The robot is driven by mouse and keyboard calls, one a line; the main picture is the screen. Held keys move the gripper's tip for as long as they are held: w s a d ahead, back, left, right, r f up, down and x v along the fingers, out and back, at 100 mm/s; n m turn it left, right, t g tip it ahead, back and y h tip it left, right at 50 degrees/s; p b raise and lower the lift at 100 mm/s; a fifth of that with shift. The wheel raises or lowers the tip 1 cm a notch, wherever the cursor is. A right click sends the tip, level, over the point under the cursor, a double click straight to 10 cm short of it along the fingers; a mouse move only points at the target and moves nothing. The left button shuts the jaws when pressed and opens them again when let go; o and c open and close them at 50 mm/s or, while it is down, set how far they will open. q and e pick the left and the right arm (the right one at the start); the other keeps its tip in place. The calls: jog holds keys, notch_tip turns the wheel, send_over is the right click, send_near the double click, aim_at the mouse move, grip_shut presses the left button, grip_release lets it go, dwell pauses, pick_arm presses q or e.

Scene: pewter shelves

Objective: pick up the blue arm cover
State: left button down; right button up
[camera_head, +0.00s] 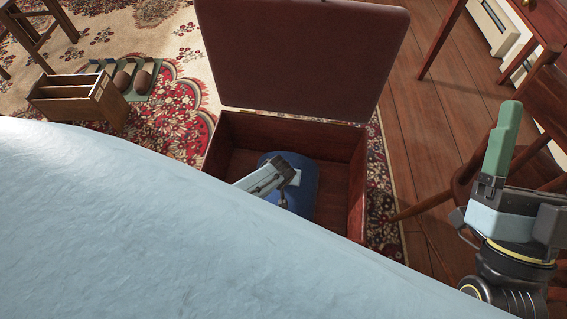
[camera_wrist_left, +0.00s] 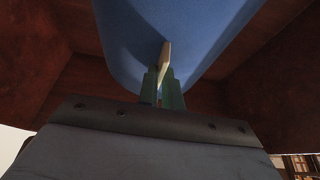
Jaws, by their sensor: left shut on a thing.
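The blue arm cover (camera_head: 305,188) stands inside an open reddish-brown chest in the head view. It is a smooth, rounded blue piece, and its lower part is hidden. My left gripper (camera_head: 283,190) reaches into the chest at its near side. In the left wrist view the cover (camera_wrist_left: 190,30) fills the top middle. The green fingers of my left gripper (camera_wrist_left: 163,88) are shut on its edge, with a pale strip (camera_wrist_left: 166,55) showing between them. My right gripper (camera_head: 501,140) is at the right of the head view, away from the chest, with its green finger pointing up.
The chest (camera_head: 357,190) has its lid (camera_head: 305,50) raised at the back. A large pale blue surface (camera_head: 150,230) hides the lower left of the head view. A wooden box (camera_head: 85,100) stands on the patterned rug. A wooden chair (camera_head: 540,110) is at right.

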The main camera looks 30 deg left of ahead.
pick_arm(q)
notch_tip(320, 180, up, 2)
jog(key=shift+r+p, duration=0.1)
jog(key=shift+p, duration=0.75)
jog(key=shift+r+p, duration=0.8)
jog(key=shift+r, duration=0.15)
notch_tip(320, 180, up, 2)
jog(key=shift+p, duration=0.8)
pick_arm(e)
notch_tip(320, 180, down, 13)
jog(key=w+d+g+h, duration=0.2)
jog(key=g+h, duration=0.2)
jog(key=g, duration=0.6)
pick_arm(q)
jog(key=shift+r+p, duration=0.75)
jog(key=shift+r, duration=0.2)
jog(key=shift+r+p, duration=0.75)
jog(key=shift+r, duration=0.25)
pick_arm(e)
jog(key=s+d+f+g+h, duration=0.2)
jog(key=s+d+f+g, duration=0.2)
jog(key=s+f+g, duration=0.5)
jog(key=shift+s+d+f+m+h, duration=0.25)
jog(key=shift+s+m+h, duration=0.05)
jog(key=shift+m, duration=0.1)
